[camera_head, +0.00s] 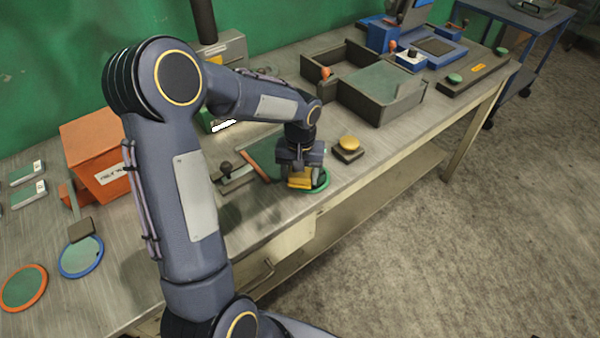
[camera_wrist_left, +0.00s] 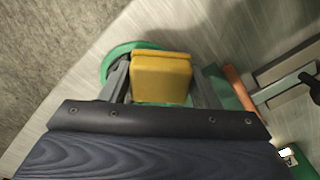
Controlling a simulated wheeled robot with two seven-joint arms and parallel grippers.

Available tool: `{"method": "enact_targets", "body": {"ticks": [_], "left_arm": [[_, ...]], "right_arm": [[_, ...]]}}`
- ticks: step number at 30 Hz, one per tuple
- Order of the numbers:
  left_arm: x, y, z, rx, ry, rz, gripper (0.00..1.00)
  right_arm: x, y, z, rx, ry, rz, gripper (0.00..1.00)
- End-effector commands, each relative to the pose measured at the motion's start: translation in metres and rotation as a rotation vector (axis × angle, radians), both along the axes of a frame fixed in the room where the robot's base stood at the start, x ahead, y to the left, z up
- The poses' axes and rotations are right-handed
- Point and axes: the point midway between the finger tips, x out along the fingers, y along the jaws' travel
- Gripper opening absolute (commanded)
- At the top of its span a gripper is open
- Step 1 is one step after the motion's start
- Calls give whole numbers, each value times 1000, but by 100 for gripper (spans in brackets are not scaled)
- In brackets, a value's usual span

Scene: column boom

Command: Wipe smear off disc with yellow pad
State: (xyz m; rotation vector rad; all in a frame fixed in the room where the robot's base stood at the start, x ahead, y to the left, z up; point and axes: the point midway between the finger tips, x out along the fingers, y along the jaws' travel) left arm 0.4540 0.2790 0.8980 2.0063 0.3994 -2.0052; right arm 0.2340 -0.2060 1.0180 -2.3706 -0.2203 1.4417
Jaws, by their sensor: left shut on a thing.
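My left gripper (camera_head: 300,170) is shut on the yellow pad (camera_head: 300,183), low over the bench near its front edge. The left wrist view shows the pad (camera_wrist_left: 161,77) between the two fingers of the gripper (camera_wrist_left: 160,85). A green-rimmed disc (camera_head: 322,179) lies under the pad, mostly covered by it. Its green rim (camera_wrist_left: 113,60) also shows beside the pad in the left wrist view. My right gripper is in neither view.
A yellow-topped button on a dark base (camera_head: 348,152) stands just right of the gripper. A dark tray (camera_head: 385,107) is behind it. An orange box (camera_head: 93,155), a blue-rimmed disc (camera_head: 81,258) and an orange-rimmed disc (camera_head: 24,289) are at left.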

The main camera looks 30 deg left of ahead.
Motion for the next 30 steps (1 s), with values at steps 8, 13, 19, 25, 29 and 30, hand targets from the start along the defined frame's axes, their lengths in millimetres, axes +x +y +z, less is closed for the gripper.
{"method": "enact_targets", "body": {"ticks": [8,13,19,25,29,30], "left_arm": [[0,0,-7,0,0,0,37],[0,0,-7,0,0,0,37],[14,-5,-6,0,1,-1,37],[29,-10,-5,0,1,0,37],[34,-11,-5,0,0,1,37],[35,-11,-5,0,0,1,37]], "right_arm": [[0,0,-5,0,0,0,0],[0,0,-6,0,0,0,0],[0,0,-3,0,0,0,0],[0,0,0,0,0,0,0],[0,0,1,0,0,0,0],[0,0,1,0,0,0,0]]}}
